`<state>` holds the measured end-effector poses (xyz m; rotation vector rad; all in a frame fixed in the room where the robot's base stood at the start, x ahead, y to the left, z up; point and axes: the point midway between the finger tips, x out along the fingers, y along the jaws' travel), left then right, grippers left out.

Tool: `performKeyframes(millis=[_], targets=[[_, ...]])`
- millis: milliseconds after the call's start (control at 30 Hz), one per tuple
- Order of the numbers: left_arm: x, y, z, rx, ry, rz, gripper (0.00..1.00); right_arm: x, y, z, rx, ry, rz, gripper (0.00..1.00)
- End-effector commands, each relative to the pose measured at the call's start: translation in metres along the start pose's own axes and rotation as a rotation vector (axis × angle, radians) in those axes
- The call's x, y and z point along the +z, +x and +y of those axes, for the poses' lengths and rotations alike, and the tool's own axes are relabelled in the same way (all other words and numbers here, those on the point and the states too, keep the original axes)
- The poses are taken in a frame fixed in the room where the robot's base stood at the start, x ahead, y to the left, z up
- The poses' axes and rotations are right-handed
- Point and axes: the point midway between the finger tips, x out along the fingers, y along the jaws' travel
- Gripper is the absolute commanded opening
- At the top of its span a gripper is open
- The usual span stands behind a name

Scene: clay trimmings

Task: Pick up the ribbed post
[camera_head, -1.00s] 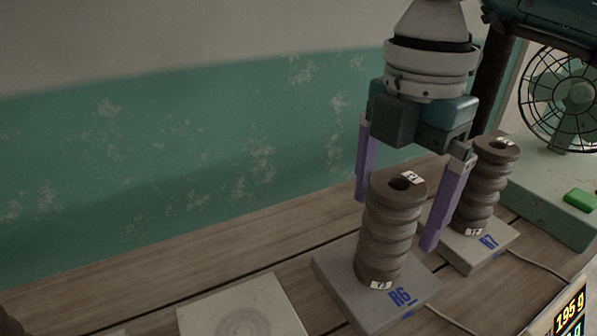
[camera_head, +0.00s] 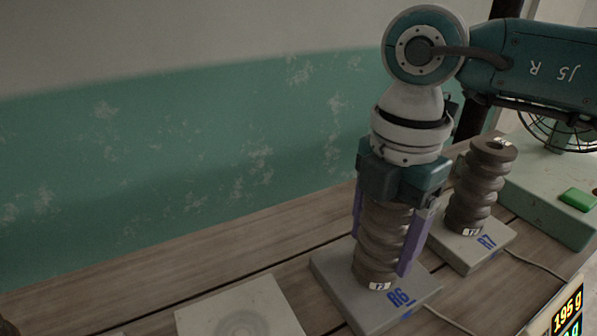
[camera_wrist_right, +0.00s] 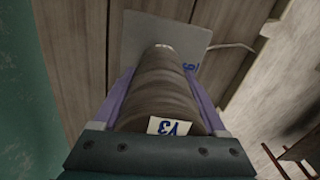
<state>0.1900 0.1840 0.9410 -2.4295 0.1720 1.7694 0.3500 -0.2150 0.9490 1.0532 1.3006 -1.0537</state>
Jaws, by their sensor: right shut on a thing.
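The ribbed post (camera_head: 380,245) is dark brown and stands upright on a grey base plate marked R6 (camera_head: 345,296). My right gripper (camera_head: 386,250) points down over it and is shut on it, with a purple finger on either side. The gripper body hides the post's top in the head view. In the right wrist view the post (camera_wrist_right: 165,90) lies between the purple fingers, with a label reading Y3 at its near end. A second ribbed post (camera_head: 480,190) stands on a plate marked R7 (camera_head: 470,252). My left gripper is not in view.
A pale square slab (camera_head: 240,308) lies on the plank table (camera_head: 150,290) to the left. A green fan (camera_head: 560,130), a pale green box with a green button (camera_head: 578,199) and a lit display (camera_head: 568,315) are at the right. A cable crosses the table.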

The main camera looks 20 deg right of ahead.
Motion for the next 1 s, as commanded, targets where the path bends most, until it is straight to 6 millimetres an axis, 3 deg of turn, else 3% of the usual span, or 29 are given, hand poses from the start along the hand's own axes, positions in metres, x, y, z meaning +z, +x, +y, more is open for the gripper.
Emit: performKeyframes(millis=[67, 600, 1000], targets=[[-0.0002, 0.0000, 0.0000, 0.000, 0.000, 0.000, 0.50, 0.0002, -0.0002, 0.0000, 0.000, 0.000, 0.000, 0.58], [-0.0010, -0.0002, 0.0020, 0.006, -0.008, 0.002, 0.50, 0.0002, -0.0005, 0.0000, 0.000, 0.000, 0.000, 0.00], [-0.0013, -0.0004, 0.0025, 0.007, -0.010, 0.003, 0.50, 0.0001, -0.0015, 0.0008, 0.003, 0.000, 0.000, 0.00]])
